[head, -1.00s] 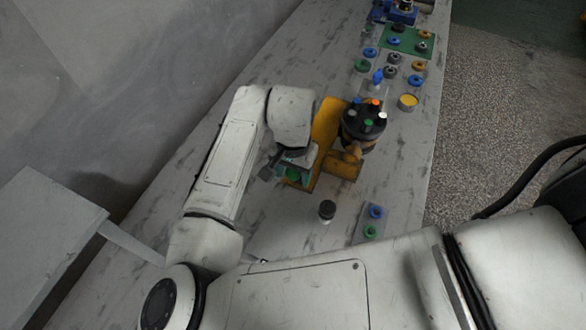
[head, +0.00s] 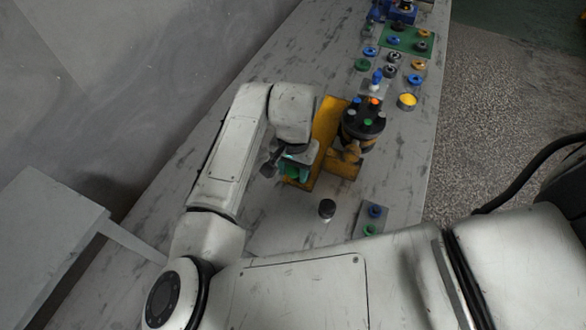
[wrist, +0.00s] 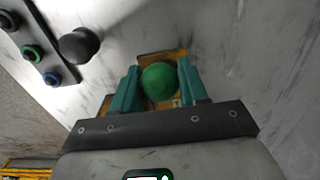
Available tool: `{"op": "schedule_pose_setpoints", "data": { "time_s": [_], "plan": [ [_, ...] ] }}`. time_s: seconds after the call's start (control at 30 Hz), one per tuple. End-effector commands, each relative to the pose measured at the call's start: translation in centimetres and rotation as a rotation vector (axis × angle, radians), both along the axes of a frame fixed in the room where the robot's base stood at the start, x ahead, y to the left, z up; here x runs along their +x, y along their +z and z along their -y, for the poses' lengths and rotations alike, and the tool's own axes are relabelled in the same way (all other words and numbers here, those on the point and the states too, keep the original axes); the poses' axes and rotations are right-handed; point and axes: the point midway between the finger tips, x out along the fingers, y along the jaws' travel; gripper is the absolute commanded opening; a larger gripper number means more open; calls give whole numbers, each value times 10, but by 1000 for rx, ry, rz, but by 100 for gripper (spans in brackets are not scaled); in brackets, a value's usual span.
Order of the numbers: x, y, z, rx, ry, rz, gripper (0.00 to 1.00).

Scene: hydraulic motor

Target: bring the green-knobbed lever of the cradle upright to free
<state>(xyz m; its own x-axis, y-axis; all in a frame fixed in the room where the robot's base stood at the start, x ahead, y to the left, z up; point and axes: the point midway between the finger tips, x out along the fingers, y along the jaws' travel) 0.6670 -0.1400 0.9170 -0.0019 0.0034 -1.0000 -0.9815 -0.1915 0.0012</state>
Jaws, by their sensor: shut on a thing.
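The yellow cradle (head: 327,121) stands on the bench in the head view, with a dark round motor part (head: 362,123) carrying several coloured plugs at its right side. My gripper (head: 294,170) is at the cradle's near left end. In the wrist view the green knob (wrist: 160,81) of the lever sits between the two teal fingers of my gripper (wrist: 158,86), which are shut on it. Some yellow of the cradle shows behind the knob. The lever's shaft is hidden behind the knob, so its tilt cannot be told.
A black-topped knob or peg (head: 327,208) stands near the cradle, and it also shows in the wrist view (wrist: 79,44). A plate with blue and green rings (head: 373,218) lies to its right. A yellow-filled cup (head: 407,100) and several rings lie farther back. Bench left of the cradle is clear.

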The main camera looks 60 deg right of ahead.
Motion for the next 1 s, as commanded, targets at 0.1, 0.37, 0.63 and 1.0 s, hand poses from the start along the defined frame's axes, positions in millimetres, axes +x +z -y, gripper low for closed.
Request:
{"op": "schedule_pose_setpoints", "data": {
  "time_s": [0.1,0.37,0.63,1.0],
  "plan": [
    [1,4,6,-6,0,3,26],
    [2,5,9,-7,0,3,26],
    [2,5,10,-7,0,3,26],
    [5,9,21,-7,-1,4,27]
  ]
}}
